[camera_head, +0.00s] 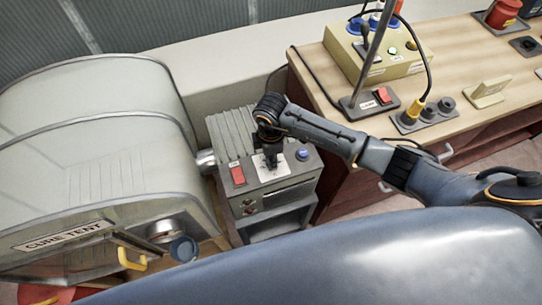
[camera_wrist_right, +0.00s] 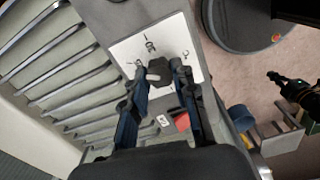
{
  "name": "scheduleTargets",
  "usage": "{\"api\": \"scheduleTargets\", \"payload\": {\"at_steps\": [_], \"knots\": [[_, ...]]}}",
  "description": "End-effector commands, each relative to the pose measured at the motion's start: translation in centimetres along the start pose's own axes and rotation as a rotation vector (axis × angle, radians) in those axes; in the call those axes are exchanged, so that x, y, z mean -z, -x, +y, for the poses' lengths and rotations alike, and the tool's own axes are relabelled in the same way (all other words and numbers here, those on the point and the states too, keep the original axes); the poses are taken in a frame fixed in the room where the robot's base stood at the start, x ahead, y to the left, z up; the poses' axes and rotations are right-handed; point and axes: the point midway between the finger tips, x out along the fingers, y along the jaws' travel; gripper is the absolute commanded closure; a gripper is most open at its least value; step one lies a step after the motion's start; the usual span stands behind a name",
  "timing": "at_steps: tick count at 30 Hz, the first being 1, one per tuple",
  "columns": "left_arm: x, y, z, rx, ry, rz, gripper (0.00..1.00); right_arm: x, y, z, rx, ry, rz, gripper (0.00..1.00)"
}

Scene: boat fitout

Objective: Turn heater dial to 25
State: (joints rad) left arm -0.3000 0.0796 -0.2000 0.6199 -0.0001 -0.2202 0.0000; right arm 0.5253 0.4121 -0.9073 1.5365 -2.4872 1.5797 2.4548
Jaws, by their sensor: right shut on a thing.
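The heater (camera_head: 225,135) is a grey ribbed box in the middle of the head view. A white scale plate (camera_head: 270,174) lies on its top; it also shows in the wrist view (camera_wrist_right: 190,38). The dark dial (camera_wrist_right: 172,72) sits on this plate, with a pale mark on its left side in the wrist view. My right gripper (camera_head: 270,160) comes down from above and is shut on the dial, a finger on either side in the wrist view (camera_wrist_right: 166,78). The scale figures are too small to read surely. In the head view the gripper hides the dial.
The heater bears a red switch (camera_head: 237,174) and a blue button (camera_head: 302,154). The cure tent (camera_head: 90,150) stands close on the left. A wooden bench (camera_head: 450,60) at the right carries a beige control box (camera_head: 375,62) and cables.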

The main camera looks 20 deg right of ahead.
Motion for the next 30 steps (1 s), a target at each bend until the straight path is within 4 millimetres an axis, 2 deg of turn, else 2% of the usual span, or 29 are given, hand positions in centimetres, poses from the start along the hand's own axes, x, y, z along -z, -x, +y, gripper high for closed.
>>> {"api": "scheduleTargets", "payload": {"at_steps": [9,10,12,13,23,26,30], "knots": [[0.0,0.0,0.0,0.000,0.000,0.000,1.00,0.0,0.1,0.1,-0.002,0.000,0.000,1.00],[0.0,0.0,0.0,0.000,0.000,0.000,1.00,0.0,0.1,0.1,-0.002,0.000,0.000,0.67],[0.0,0.0,0.0,0.000,0.000,0.000,1.00,0.0,0.1,0.1,-0.002,0.000,0.000,0.53],[0.0,0.0,0.0,0.000,0.000,0.000,1.00,0.0,0.1,0.1,-0.002,0.000,0.000,0.50],[-0.1,0.0,-0.2,0.002,0.000,-0.001,1.00,0.0,0.3,0.1,-0.001,0.001,0.000,0.50],[-0.1,0.0,-0.1,0.001,0.000,-0.001,1.00,0.1,1.2,0.1,-0.004,0.002,0.002,0.50],[0.0,0.0,-0.1,0.001,0.000,0.000,1.00,0.1,3.9,0.2,-0.006,0.002,0.003,0.50]]}}
